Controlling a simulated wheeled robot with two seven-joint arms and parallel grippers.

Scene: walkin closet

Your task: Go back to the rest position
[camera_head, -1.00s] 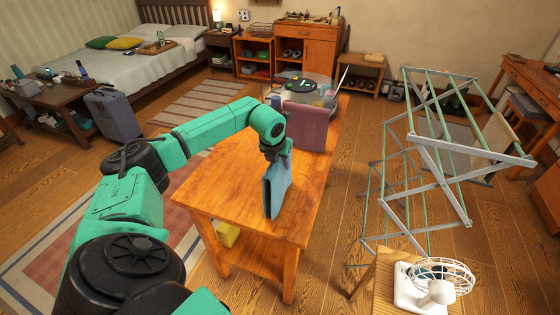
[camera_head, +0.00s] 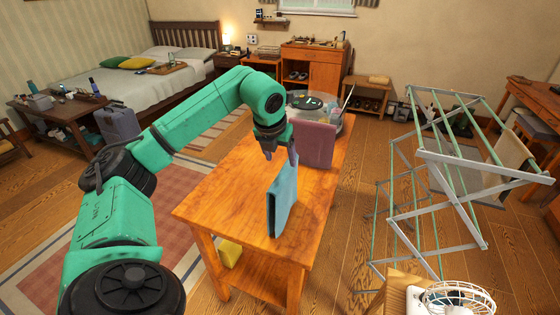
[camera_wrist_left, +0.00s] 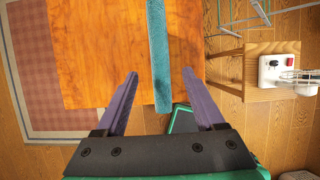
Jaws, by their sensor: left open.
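My left gripper (camera_head: 280,157) is open and empty, raised above the wooden table. Its two fingers (camera_wrist_left: 158,88) show apart in the left wrist view. A blue folded item (camera_head: 283,196) stands upright on the table just below and in front of the gripper, apart from the fingers. It also shows as a thin teal strip in the left wrist view (camera_wrist_left: 159,50). My right gripper is in neither view.
The wooden table (camera_head: 220,200) also bears a mauve upright item (camera_head: 314,143) and a clear round container (camera_head: 330,108) behind. A drying rack (camera_head: 440,170) stands to the right. A white fan (camera_head: 450,302) sits on a stool at the lower right.

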